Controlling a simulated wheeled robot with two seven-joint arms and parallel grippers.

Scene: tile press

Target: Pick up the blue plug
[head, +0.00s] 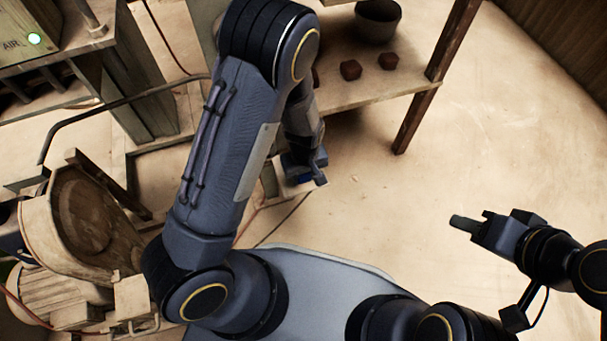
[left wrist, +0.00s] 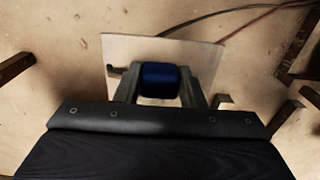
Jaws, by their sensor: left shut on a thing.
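The blue plug (left wrist: 159,81) shows in the left wrist view as a dark blue rounded block between the two fingers of my left gripper (left wrist: 158,92). The fingers are shut on it. Below it is a pale flat board (left wrist: 205,60); I cannot tell whether the plug touches it. In the head view my left gripper (head: 308,170) is partly hidden by my own arm, and the plug is hard to make out there. My right gripper (head: 468,224) is at the right, over bare floor, far from the plug; its finger opening is not clear.
A wooden shelf (head: 375,88) at the top holds a grey bowl (head: 378,18) and several reddish-brown lumps (head: 350,70). Cables cross the floor. The floor on the right is open.

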